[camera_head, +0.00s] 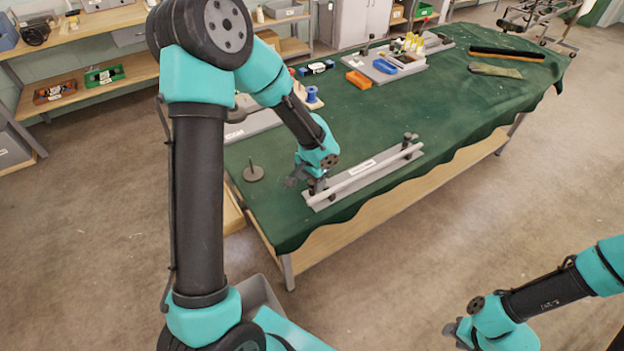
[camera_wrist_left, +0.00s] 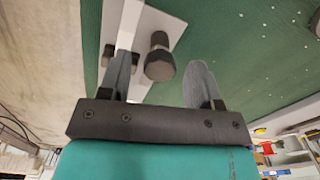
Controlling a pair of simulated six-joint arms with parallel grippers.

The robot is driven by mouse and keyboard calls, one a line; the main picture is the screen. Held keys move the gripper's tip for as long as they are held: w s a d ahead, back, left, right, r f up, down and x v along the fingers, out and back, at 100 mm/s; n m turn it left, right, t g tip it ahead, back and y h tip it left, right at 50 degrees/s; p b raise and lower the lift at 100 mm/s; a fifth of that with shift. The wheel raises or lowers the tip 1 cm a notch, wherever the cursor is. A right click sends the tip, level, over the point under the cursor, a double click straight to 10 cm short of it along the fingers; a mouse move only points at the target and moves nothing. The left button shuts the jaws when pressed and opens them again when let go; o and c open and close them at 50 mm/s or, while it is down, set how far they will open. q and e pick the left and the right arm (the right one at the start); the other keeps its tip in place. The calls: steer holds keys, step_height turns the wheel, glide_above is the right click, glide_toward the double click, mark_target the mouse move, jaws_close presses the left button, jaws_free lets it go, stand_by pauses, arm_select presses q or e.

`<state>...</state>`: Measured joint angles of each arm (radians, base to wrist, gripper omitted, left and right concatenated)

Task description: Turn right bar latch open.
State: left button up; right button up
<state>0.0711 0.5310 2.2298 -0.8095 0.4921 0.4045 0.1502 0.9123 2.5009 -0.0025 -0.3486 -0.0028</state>
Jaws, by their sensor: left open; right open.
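A pale grey bar (camera_head: 378,172) with a white label lies along a flat grey base near the table's front edge. A dark latch knob (camera_head: 408,140) stands at its right end. My left gripper (camera_head: 303,182) is at the bar's left end and partly hides the fittings there. In the left wrist view its fingers are open, with a dark round knob (camera_wrist_left: 159,60) showing in the gap between them. The left finger there overlaps the bar (camera_wrist_left: 130,25); I cannot tell whether it touches. My right gripper (camera_head: 455,330) is open and empty, off the table at lower right.
A green cloth covers the table (camera_head: 450,110). A dark spindle on a round base (camera_head: 253,173) stands left of my left gripper. A blue spool (camera_head: 312,95), an orange tray (camera_head: 359,80) and a blue tray (camera_head: 385,66) sit further back. Cloth right of the bar is clear.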

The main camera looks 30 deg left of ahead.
mark_target(312, 182)
arm_select(q)
step_height(312, 182, up, 18)
steer(key=shift+f, duration=0.25)
stand_by(0.6)
steer(key=shift+f, duration=0.15)
step_height(312, 182, down, 16)
stand_by(1.0)
steer(key=shift+r, duration=0.2)
